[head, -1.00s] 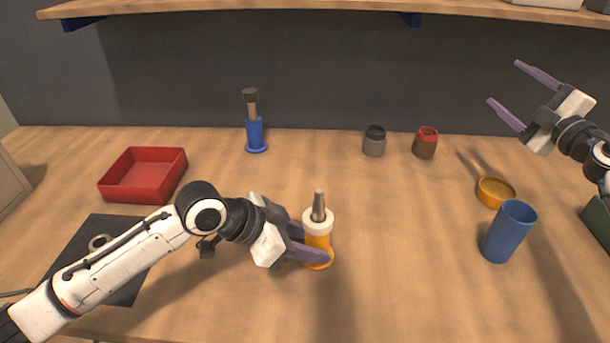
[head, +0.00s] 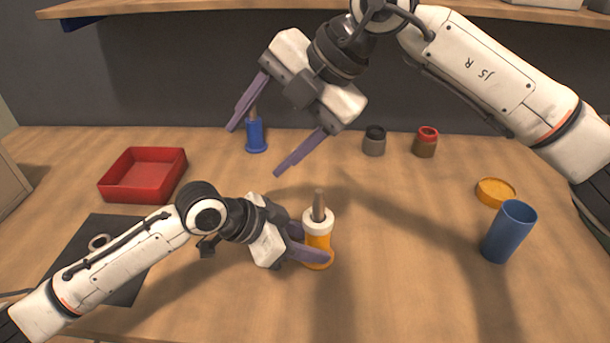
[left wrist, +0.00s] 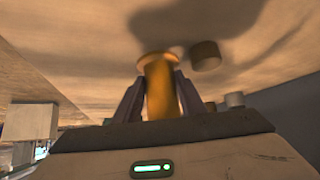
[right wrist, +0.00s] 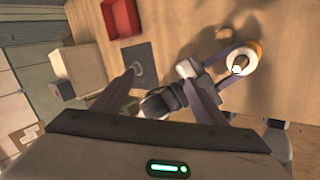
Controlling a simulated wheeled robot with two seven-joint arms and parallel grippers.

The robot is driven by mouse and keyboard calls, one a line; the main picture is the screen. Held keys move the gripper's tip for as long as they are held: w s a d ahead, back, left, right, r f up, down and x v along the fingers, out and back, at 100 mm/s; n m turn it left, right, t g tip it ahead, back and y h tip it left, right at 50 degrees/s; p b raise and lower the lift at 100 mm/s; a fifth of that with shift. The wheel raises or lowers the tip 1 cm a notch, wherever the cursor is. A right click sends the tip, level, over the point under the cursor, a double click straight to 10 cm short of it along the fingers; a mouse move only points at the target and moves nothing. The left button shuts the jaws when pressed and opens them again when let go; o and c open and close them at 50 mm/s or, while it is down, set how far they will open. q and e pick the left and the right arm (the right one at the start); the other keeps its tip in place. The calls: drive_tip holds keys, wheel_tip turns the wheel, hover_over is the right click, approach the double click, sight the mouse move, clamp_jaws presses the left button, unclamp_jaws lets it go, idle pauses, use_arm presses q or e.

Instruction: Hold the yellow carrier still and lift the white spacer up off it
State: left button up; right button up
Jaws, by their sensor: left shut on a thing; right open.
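The yellow carrier (head: 318,243) stands upright on the table with a grey peg (head: 319,203) rising from its top. The white spacer (head: 318,226) sits around the peg on the carrier; it also shows from above in the right wrist view (right wrist: 240,68). My left gripper (head: 313,243) is shut on the carrier's body below the spacer. The left wrist view shows the carrier (left wrist: 160,90) between both fingers; the spacer is hidden there. My right gripper (head: 254,151) is open and empty, above and to the left of the spacer in the head view.
A red tray (head: 143,193) and a dark mat (head: 125,285) with a grey ring lie left. A blue stand (head: 255,135), a grey jar (head: 374,143) and a red-topped jar (head: 426,144) stand behind. A blue cup (head: 508,235) and yellow dish (head: 495,193) stand right. A shelf (head: 250,8) hangs above.

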drive_tip(key=s+d+f+t+h, duration=0.1)
drive_tip(key=s+d+f+h, duration=0.15)
drive_tip(key=s+h, duration=0.2)
drive_tip(key=t+h, duration=0.2)
drive_tip(key=h, duration=0.3)
approach(316, 210)
drive_tip(key=shift+g, duration=0.3)
drive_tip(key=x, duration=1.1)
drive_tip(key=shift+w, duration=0.2)
drive_tip(key=shift+r, duration=0.1)
drive_tip(key=c, duration=1.1)
drive_tip(key=shift+r, duration=5.1)
